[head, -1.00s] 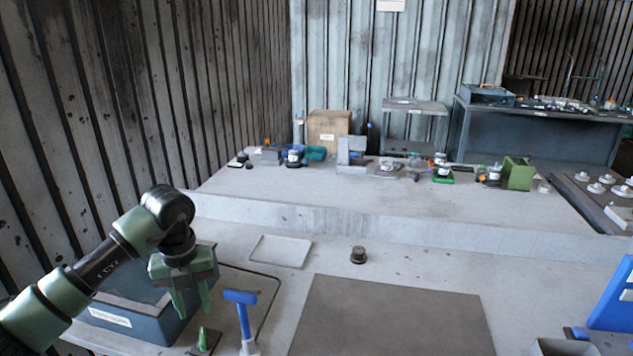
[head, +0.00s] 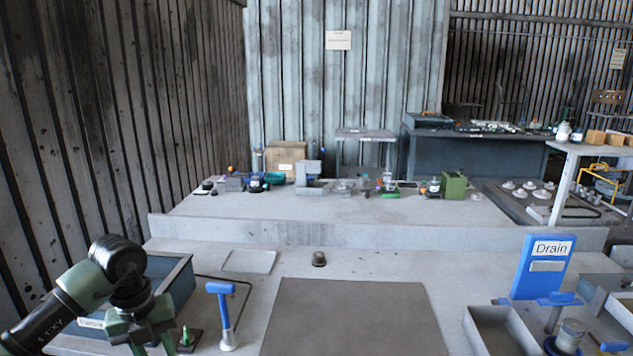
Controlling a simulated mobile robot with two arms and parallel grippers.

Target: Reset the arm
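My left arm comes in from the lower left, and my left gripper (head: 152,346) points down at the bottom edge of the view. It is in front of a blue-grey bin (head: 172,272). Its fingertips are cut off by the frame's lower edge, so I cannot tell whether it is open or shut or holds anything. My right arm and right gripper do not show.
A blue-handled tool (head: 222,310) stands right of the gripper, near a small green-tipped item (head: 187,338). A dark mat (head: 345,318) lies bare in the middle. A blue Drain sign (head: 541,268) and grey trays (head: 502,330) are at right. A small dark knob (head: 319,259) sits behind the mat.

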